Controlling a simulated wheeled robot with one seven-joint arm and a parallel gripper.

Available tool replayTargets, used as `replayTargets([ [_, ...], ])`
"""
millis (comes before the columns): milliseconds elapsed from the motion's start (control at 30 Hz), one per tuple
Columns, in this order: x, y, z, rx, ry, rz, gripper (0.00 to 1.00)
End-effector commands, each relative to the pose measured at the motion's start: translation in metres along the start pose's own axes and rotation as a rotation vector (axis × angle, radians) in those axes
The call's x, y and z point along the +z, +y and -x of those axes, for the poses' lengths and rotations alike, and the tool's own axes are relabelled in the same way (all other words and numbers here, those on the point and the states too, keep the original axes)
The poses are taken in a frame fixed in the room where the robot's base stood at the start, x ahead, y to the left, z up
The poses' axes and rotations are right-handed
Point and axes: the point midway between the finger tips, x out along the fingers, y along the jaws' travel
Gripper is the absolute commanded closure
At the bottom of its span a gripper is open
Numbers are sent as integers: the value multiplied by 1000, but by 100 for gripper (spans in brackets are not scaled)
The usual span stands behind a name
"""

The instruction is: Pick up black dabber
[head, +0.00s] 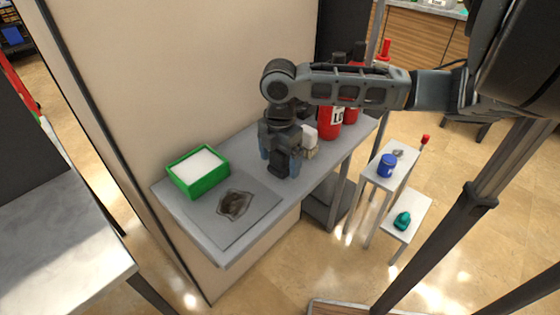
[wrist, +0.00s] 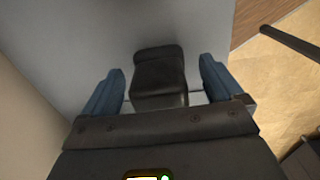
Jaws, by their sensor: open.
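The black dabber (wrist: 160,72) shows in the wrist view between the two blue fingers of my gripper (wrist: 162,88), with a visible gap on each side. It appears as a dark, blocky shape over the grey shelf top. In the head view, my gripper (head: 281,158) points down over the middle of the grey shelf (head: 232,250), its blue fingers spread. The dark dabber (head: 279,170) shows between and below them, partly hidden by the gripper. The fingers are open and do not appear to touch it.
A green box (head: 190,190) with white contents and a dark stain (head: 234,205) on a grey sheet lie left. Red bottles (head: 330,122) and a small white item (head: 310,142) stand close at right. A wall (head: 170,80) runs behind. A blue mug (head: 387,165) stands on a side stand.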

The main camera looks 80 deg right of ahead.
Motion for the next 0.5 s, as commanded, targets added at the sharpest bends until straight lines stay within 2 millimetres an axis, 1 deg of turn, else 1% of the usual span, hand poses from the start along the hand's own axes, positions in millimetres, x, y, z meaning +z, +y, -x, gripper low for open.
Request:
replayTargets([
  [100,0,0,-7,0,-1,0,6],
  [333,0,0,-8,1,-1,0,7],
  [500,0,0,-8,1,-1,0,24],
])
